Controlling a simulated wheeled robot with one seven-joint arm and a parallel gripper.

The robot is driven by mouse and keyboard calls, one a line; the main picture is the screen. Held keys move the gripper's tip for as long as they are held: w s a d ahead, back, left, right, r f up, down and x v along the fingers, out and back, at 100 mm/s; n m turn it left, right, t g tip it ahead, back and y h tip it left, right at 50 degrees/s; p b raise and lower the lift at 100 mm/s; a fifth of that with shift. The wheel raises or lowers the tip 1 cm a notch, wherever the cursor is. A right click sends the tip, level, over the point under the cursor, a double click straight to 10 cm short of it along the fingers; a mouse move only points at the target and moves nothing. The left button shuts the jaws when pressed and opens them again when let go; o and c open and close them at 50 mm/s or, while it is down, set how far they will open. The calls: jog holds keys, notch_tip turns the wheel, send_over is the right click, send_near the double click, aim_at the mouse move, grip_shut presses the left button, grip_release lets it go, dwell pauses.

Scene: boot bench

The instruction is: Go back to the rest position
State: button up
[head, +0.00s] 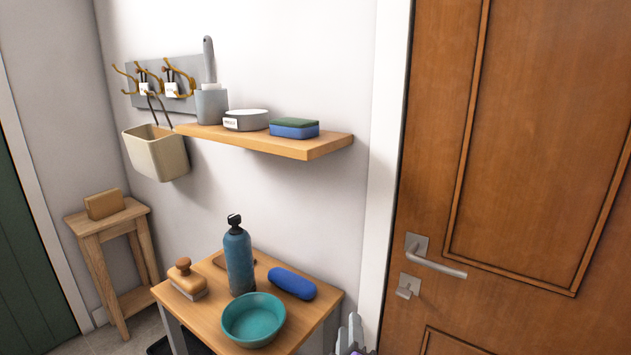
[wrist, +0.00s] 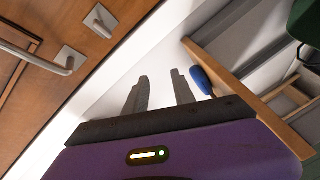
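My gripper (head: 352,332) shows only at the bottom edge of the head view, just right of the bench's right corner. In the wrist view its two grey fingers (wrist: 160,80) stand apart with nothing between them, so it is open and empty. The rest of my arm is out of the head view. The wooden bench (head: 210,318) stands to the left of my gripper. A blue oblong item (head: 291,283) lies on the bench, and a blue item shows in the wrist view (wrist: 202,80) just right of the fingers.
The bench also bears a teal bowl (head: 253,319), a blue bottle (head: 239,262) and a wooden brush (head: 187,279). A wooden shelf (head: 290,146) is above. The brown door (head: 520,150) with its handle (head: 435,258) is on the right. A small stool (head: 112,222) stands left.

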jog(key=s+f+m+y, duration=0.2)
jog(key=s+f+y, duration=0.15)
jog(key=s, duration=0.65)
jog(key=s+d+r+m+p, duration=0.1)
jog(key=s+d+m, duration=0.2)
jog(key=s, duration=0.9)
jog(key=s+d+r+m+g+h+p, duration=0.1)
jog(key=s+d, duration=0.4)
jog(key=s, duration=0.7)
jog(key=s+d+r+m+g, duration=0.1)
jog(key=s+d+r+m, duration=0.2)
jog(key=s, duration=1)
jog(key=shift+d+m+p, duration=0.4)
jog(key=shift+d+m, duration=0.6)
jog(key=shift+m, duration=0.1)
jog(key=shift+h, duration=0.25)
